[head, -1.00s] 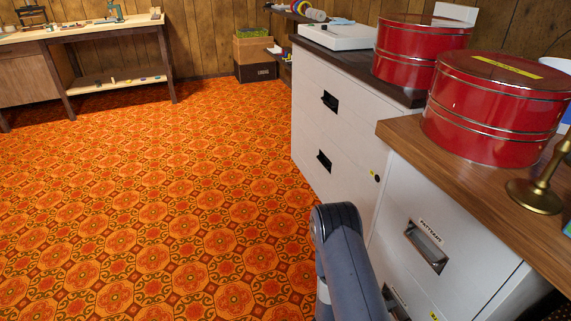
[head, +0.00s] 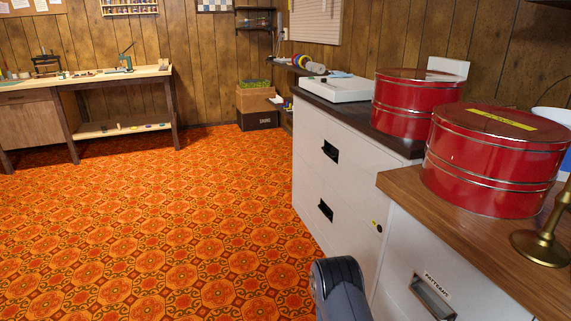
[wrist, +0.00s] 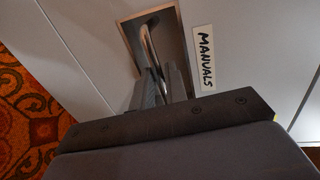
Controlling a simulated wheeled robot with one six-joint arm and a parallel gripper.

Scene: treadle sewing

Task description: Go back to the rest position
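My gripper (wrist: 162,72) shows only in the wrist view, in front of a light drawer front (wrist: 85,45). Its two dark fingers are close together at the lower end of a metal drawer handle (wrist: 147,42), set in a recessed plate. The handle's lower end runs down to the fingers. I cannot tell whether they grip it or only overlap it in the picture. A label reading "MANUALS" (wrist: 204,57) is right of the handle. In the head view my arm rises at the bottom centre, and the gripper is out of frame.
White filing cabinets (head: 325,180) stand on the right; one drawer reads "PATTERNS". Two red round tins (head: 495,160) and a brass stand (head: 541,245) are on top. A workbench (head: 100,78) is at the back left. The patterned orange carpet (head: 150,220) between is clear.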

